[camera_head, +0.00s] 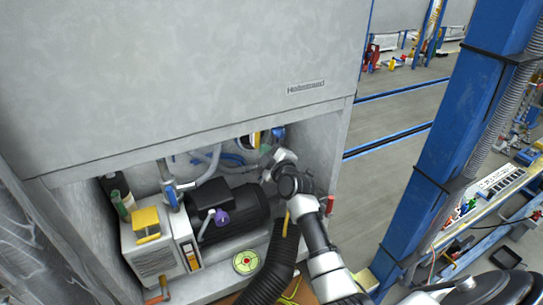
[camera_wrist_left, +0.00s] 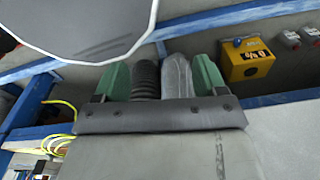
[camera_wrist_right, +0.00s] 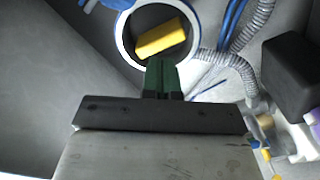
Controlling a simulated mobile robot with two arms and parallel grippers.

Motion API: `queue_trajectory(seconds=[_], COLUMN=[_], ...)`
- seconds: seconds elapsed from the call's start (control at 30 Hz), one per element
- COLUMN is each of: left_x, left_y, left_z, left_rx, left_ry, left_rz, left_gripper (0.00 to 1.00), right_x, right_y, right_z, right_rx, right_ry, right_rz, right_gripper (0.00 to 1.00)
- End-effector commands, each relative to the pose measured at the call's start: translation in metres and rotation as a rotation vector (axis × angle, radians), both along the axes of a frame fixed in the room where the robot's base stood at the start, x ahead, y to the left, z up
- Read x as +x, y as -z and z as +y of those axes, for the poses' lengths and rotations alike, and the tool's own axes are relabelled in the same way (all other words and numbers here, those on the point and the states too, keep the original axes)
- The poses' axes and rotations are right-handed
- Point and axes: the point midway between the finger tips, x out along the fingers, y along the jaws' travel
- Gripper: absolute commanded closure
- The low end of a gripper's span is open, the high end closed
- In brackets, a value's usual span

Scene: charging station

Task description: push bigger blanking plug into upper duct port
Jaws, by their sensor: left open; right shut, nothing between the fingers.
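A round port (camera_wrist_right: 122,42) with a pale rim and blue around it is at the top of the right wrist view. Inside it is a yellow block (camera_wrist_right: 160,38) against a dark face; I cannot tell whether this is the bigger blanking plug. In the head view a yellow piece (camera_head: 256,139) shows at the cabinet opening's back, partly hidden. My right gripper (camera_wrist_right: 161,62) is shut and empty, its green fingertips at the port's lower rim; I cannot tell if they touch. My left gripper (camera_wrist_left: 162,75) is open and empty, away from the port.
The cabinet's lower bay holds a black motor (camera_head: 235,212), a grey box (camera_head: 153,253) with a yellow top piece, and pale and blue hoses. A thick black corrugated hose (camera_head: 273,275) runs out in front. A blue post (camera_head: 465,110) stands at right.

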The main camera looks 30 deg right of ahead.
Motion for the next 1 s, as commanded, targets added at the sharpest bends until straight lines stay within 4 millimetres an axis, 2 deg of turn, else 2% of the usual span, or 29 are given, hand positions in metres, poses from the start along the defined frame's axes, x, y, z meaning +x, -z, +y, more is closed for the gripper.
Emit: queue_trajectory(seconds=[0.1, 0.33, 1.0], left_x=[0.0, 0.0, 0.0], left_y=[0.011, 0.02, 0.023], left_z=[0.0, 0.001, 0.002], left_rx=[0.0, 0.001, 0.002], left_ry=[0.0, 0.0, 0.001], left_rz=[0.0, 0.0, 0.0], left_gripper=[0.29, 0.29, 0.29], right_x=[0.015, 0.034, 0.04], right_y=[0.002, 0.001, 0.0], right_z=[-0.001, -0.002, -0.002], right_rx=[0.001, -0.001, -0.003], right_ry=[0.0, 0.001, 0.0], right_rz=[-0.003, -0.001, 0.0], right_gripper=[1.0, 1.0, 1.0])
